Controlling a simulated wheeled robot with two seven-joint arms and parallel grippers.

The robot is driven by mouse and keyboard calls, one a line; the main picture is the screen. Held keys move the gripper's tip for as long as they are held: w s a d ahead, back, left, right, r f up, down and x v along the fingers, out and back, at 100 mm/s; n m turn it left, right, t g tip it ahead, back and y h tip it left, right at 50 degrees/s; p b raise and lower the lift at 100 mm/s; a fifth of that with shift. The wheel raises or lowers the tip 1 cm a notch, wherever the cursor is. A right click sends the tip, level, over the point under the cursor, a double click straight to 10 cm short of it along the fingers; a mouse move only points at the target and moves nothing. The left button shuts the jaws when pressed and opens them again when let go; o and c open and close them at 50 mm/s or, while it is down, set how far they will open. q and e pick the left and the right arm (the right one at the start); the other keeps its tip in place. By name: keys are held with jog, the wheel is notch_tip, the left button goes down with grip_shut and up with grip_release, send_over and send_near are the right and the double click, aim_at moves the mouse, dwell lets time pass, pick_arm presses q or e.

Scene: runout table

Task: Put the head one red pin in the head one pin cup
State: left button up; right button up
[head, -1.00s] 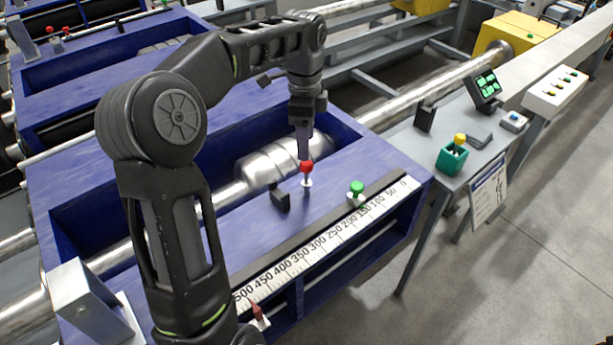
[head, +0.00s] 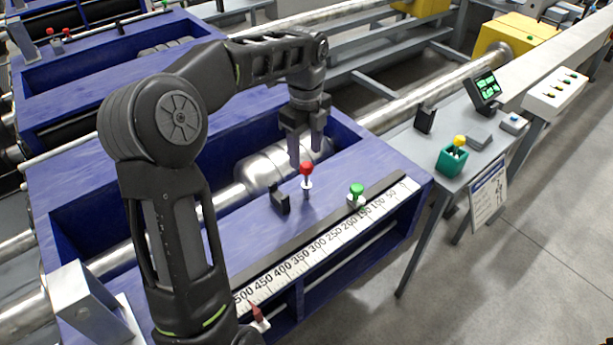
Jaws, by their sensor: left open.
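The red pin (head: 307,169) stands upright on the blue machine top, its red ball head above a pale collar and shaft. My left gripper (head: 306,160) hangs pointing down at the red head, its fingers apart. The fingers look close to the pin, but I cannot tell how far behind or beside it they are. The green pin cup (head: 451,160) stands on the grey side table at the right, with a yellow-headed pin in it. My right gripper is not in view.
A small black block (head: 279,199) is left of the red pin. A screen (head: 485,90) and a button box (head: 555,92) are beyond the cup. The side table (head: 417,150) has bare room left of the cup.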

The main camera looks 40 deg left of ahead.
aim_at(306, 164)
pick_arm(q)
jog(key=shift+w+f+p, duration=0.1)
jog(key=shift+f+p, duration=0.35)
jog(key=shift+f, duration=2.15)
grip_shut()
